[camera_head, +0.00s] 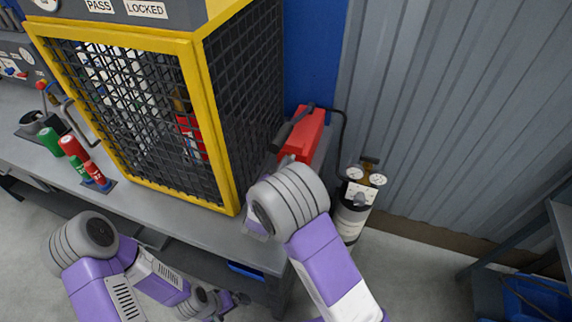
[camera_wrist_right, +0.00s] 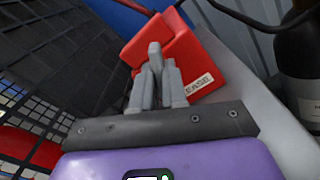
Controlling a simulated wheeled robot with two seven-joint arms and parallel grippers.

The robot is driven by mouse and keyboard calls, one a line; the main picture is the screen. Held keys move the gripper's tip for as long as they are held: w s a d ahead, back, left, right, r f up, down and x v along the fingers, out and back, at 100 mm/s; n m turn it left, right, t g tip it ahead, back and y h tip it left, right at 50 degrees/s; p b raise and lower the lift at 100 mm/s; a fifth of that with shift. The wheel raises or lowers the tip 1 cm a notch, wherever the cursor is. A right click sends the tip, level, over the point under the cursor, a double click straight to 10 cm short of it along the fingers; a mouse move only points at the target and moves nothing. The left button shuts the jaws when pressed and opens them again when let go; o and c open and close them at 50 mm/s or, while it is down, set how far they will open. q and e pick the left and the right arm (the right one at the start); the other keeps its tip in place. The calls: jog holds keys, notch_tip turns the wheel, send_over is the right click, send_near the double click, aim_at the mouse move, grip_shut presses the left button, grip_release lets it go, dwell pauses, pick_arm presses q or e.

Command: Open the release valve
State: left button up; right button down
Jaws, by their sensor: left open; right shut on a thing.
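The release valve is a red box (camera_head: 306,133) at the right end of the bench, beside the caged cabinet. It also shows in the right wrist view (camera_wrist_right: 185,55), with a white label of which "EASE" is readable. My right gripper (camera_wrist_right: 158,72) is shut on a light grey lever (camera_wrist_right: 154,50) in front of the red box. In the head view my right arm mostly hides this gripper. My left gripper (camera_head: 236,299) is open and empty, low in front of the bench, far from the valve.
The yellow-framed mesh cage (camera_head: 188,110) stands close left of the valve. A gas cylinder with gauges (camera_head: 352,210) stands on the right, with a black hose (camera_head: 344,130) near the valve. Red and green cylinders (camera_head: 72,148) stand on the bench at left.

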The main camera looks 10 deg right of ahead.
jog(key=c, duration=1.2)
grip_release()
jog(key=shift+o, duration=0.2)
jog(key=shift+s, duration=0.1)
jog(key=v, duration=0.7)
jog(key=shift+s+a, duration=0.15)
jog(key=shift+a, duration=0.05)
